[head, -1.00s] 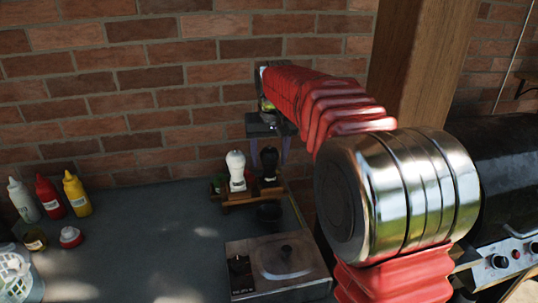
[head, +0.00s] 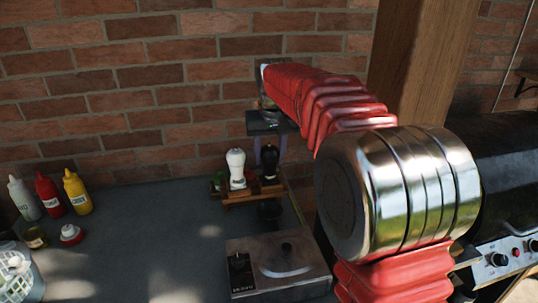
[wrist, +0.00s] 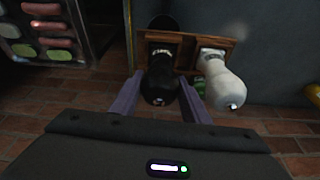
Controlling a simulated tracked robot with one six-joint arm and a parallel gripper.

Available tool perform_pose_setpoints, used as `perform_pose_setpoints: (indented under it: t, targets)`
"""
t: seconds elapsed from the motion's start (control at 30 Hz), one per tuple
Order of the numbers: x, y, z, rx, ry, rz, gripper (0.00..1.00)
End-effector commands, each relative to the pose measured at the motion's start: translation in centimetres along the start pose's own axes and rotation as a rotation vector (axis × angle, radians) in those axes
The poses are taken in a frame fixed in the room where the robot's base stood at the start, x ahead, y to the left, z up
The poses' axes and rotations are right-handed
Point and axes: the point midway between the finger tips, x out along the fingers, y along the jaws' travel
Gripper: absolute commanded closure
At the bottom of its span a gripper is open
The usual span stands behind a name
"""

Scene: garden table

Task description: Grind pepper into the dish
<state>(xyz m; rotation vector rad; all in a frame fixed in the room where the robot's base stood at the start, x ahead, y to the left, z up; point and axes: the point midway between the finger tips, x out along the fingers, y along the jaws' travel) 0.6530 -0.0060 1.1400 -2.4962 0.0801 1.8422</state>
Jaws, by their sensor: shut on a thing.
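The black pepper mill (head: 269,162) stands upright in a wooden rack (head: 241,200), to the right of a white mill (head: 236,168). My gripper (head: 270,152) reaches down over it and is shut on its upper part. In the wrist view, my gripper's two purple fingers (wrist: 158,97) lie on either side of the black mill (wrist: 160,82), with the white mill (wrist: 222,85) beside the right finger.
Bottles in white, red (head: 49,196) and yellow (head: 76,192) stand at left, near a jar (head: 34,237) and a white basket (head: 15,272). A brick wall is behind. The table's middle is clear.

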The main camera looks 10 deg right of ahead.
Motion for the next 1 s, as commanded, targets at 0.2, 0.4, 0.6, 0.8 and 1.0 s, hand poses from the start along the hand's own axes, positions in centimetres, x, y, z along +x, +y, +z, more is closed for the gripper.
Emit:
perform_pose_setpoints:
  t: [0.2, 0.4, 0.6, 0.8, 1.0]
  targets:
    - [0.00, 0.03, 0.00, -0.123, 0.000, -0.039, 0.85]
    - [-0.01, 0.07, -0.02, -0.242, 0.000, -0.075, 0.85]
    - [-0.01, 0.00, 0.00, -0.283, 0.000, -0.087, 0.85]
    - [-0.01, -0.01, 0.00, -0.279, 0.000, -0.086, 0.85]
    - [-0.03, -0.03, 0.00, -0.205, 0.001, -0.062, 0.85]
